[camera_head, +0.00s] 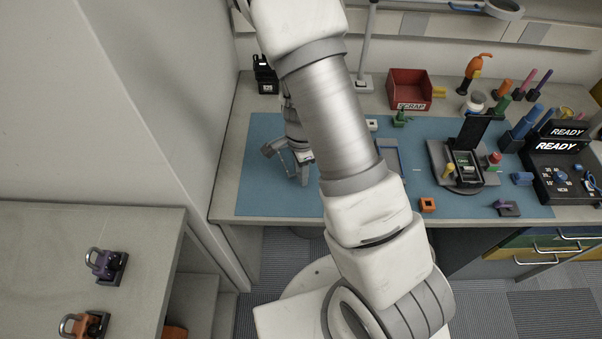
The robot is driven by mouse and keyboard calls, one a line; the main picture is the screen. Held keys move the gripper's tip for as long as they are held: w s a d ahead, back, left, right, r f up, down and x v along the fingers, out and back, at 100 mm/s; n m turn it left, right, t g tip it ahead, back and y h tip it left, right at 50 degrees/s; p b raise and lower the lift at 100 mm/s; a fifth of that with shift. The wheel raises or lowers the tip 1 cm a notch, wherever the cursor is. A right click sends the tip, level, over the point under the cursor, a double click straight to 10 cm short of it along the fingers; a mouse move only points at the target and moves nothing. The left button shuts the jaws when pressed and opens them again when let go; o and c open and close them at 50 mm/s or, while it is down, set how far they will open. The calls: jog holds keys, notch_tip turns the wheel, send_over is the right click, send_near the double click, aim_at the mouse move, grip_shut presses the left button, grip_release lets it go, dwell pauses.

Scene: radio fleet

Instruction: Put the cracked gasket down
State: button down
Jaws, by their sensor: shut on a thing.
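My gripper (302,172) hangs low over the left part of the blue mat, partly behind my own arm. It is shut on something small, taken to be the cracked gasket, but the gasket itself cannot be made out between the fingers. Whether the held thing touches the mat cannot be told. The blue mat (262,195) covers most of the bench top. A red bin marked SCRAP (410,107) stands at the back of the bench, right of my arm.
An open black device in a stand (462,165) sits on the mat's right. A black charger marked READY (560,170) stands far right. The mat's left part is bare. A side table (50,240) stands lower left.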

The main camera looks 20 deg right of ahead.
jog(key=shift+f, duration=0.5)
jog(key=shift+f+b, duration=0.45)
jog(key=shift+f, duration=0.15)
jog(key=shift+c, duration=2.4)
grip_release()
jog(key=shift+r, duration=0.15)
